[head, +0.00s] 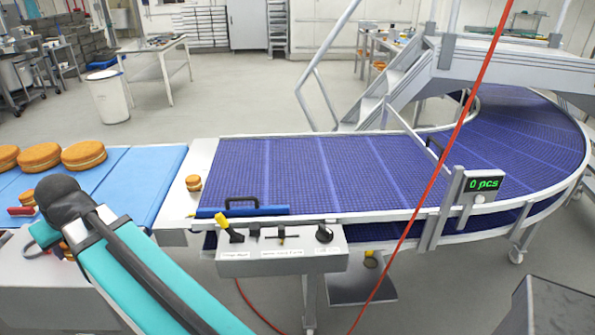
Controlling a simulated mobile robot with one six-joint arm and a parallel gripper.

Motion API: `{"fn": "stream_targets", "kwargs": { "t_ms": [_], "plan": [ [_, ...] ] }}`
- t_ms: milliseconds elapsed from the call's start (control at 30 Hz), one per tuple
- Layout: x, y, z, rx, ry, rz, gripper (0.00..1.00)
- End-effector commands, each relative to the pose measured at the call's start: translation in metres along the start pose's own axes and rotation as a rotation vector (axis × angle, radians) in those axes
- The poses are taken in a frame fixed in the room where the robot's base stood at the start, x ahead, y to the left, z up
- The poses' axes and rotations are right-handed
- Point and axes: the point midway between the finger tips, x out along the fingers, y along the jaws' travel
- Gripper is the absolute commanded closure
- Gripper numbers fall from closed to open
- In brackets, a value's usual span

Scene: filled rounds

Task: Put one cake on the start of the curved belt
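Three large round filled cakes stand on the light-blue flat belt (160,178) at the left: one at the edge (7,158), one beside it (38,157) and one further right (84,155). A small cake (194,183) sits on the white plate between that belt and the purple curved belt (290,170). Another small cake (27,198) is at the far left, and part of one (67,250) shows beside my arm. The curved belt's straight left end is empty. My turquoise arm crosses the lower left; my gripper is not visible.
A blue bar with a black handle (243,211) lies along the curved belt's near left edge. A control box (282,250) hangs below it. A counter (482,184) reads 0 pcs. A red cable (440,165) crosses the view. Metal stairs (390,90) stand behind the belt.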

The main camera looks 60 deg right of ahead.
Motion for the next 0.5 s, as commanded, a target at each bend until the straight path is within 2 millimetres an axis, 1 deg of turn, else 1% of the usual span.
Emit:
{"fn": "stream_targets", "kwargs": {
  "t_ms": [167, 233, 367, 500],
  "plan": [
    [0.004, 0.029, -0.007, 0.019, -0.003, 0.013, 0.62],
    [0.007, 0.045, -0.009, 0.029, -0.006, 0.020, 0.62],
    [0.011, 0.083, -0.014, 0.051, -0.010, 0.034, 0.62],
    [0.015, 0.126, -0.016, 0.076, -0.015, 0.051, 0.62]
  ]
}}
